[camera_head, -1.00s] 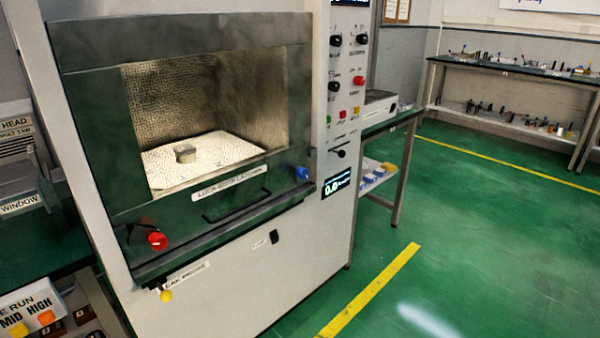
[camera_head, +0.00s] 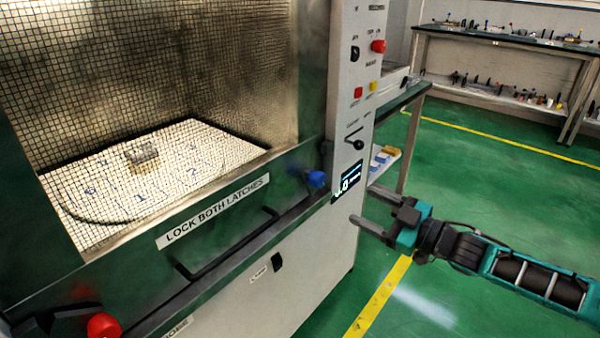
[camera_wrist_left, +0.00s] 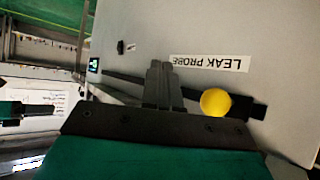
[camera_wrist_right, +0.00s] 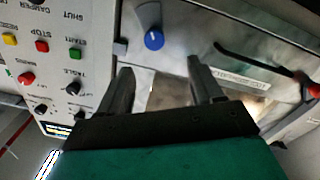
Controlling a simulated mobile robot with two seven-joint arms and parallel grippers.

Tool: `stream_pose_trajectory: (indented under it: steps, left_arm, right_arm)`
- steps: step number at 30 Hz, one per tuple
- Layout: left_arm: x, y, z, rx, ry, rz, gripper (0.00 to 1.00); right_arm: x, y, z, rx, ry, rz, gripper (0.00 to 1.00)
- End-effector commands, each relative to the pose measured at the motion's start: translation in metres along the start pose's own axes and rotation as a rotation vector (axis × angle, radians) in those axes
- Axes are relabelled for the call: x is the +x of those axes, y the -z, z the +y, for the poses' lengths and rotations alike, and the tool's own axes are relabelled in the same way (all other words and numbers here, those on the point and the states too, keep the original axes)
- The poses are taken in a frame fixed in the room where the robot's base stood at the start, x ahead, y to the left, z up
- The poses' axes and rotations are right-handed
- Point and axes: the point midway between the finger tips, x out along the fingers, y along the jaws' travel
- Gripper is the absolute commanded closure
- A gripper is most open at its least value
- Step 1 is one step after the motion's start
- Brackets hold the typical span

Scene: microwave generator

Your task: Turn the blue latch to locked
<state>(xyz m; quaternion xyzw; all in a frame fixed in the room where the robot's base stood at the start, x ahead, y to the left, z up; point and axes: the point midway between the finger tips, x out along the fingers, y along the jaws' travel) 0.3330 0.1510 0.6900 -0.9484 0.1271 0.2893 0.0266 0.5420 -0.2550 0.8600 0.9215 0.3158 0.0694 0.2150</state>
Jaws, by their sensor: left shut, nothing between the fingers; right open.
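The blue latch (camera_head: 316,178) is on the right end of the microwave door's lower frame. It also shows in the right wrist view (camera_wrist_right: 154,40), above and between the fingers. My right gripper (camera_head: 362,205) is open and empty, to the right of the blue latch and apart from it. The right wrist view shows its two fingers (camera_wrist_right: 158,78) spread toward the door. My left gripper (camera_wrist_left: 160,68) is shut and empty in the left wrist view, near the LEAK PROBE label and a yellow knob (camera_wrist_left: 215,102). A red latch (camera_head: 103,326) is on the door's left end.
A black door handle (camera_head: 225,245) runs below the LOCK BOTH LATCHES label (camera_head: 213,212). The control panel (camera_head: 357,120) with knobs and buttons stands right of the door. A side table (camera_head: 410,95) is behind it. Green floor at right is open.

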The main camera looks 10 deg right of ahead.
Motion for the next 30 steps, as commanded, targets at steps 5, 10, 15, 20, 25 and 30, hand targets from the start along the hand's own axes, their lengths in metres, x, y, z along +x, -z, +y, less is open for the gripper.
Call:
stream_pose_trajectory:
  steps: [5,10,15,20,25,30]
  left_arm:
    - [0.001,0.004,0.000,0.001,-0.002,0.011,1.00]
    - [0.000,-0.001,0.002,-0.002,-0.005,0.002,1.00]
    - [0.001,-0.007,0.003,-0.005,-0.006,-0.005,1.00]
    - [0.003,-0.010,0.003,-0.010,-0.006,-0.006,1.00]
    - [0.006,-0.013,0.004,-0.016,-0.005,-0.005,1.00]
    - [0.007,-0.015,0.004,-0.016,-0.005,-0.004,1.00]
  right_arm:
    - [0.001,0.002,0.010,-0.016,0.001,0.008,0.34]
    - [0.020,0.003,0.010,-0.014,0.000,0.011,0.34]
    - [0.051,0.003,0.010,-0.016,0.000,0.012,0.34]
    - [0.081,0.003,0.009,-0.015,0.001,0.011,0.34]
    - [0.109,0.003,0.009,-0.016,0.001,0.009,0.34]
    - [0.123,0.002,0.009,-0.014,0.001,0.007,0.34]
